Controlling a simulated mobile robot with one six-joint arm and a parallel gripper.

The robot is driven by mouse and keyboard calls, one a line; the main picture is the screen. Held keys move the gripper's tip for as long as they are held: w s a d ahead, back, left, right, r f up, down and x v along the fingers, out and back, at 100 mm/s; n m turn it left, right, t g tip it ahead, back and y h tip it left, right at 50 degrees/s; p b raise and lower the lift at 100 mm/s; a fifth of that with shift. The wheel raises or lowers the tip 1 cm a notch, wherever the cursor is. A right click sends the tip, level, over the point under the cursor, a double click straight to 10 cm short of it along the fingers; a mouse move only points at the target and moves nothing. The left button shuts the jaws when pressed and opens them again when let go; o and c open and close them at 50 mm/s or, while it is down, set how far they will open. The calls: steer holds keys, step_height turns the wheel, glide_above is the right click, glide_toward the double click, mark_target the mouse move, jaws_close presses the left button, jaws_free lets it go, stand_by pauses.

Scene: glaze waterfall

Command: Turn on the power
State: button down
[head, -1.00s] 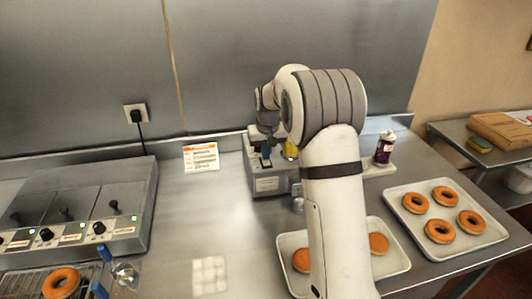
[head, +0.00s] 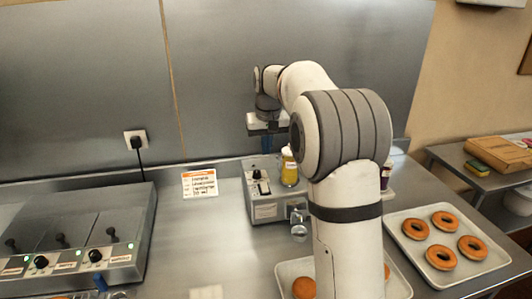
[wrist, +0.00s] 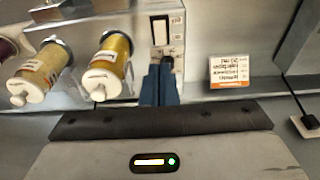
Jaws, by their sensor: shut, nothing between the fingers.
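A grey metal control box (head: 265,210) stands on the counter near the back wall. Its face carries a small dark knob and a switch (head: 263,187). I cannot read the switch's position or see a lit lamp on the box.
A fryer-like unit (head: 70,240) with green lights is at far left, below a plugged outlet (head: 135,140). A doughnut tray (head: 400,228) is right.

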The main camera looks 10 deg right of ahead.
mark_target(264, 185)
steer(key=s+t+b, duration=0.1)
steer(key=t+b, duration=0.1)
steer(key=b, duration=0.2)
steer(key=shift+a, duration=0.1)
steer(key=shift+f, duration=0.1)
stand_by(0.5)
steer(key=x, duration=0.4)
steer(key=p+x, duration=0.1)
steer(key=x, duration=0.4)
steer(key=p+x, duration=0.1)
steer(key=x, duration=0.3)
steer(key=shift+s+f, duration=0.15)
steer(key=shift+f, duration=0.35)
steer(key=shift+r+p, duration=0.1)
steer(key=shift+p, duration=0.2)
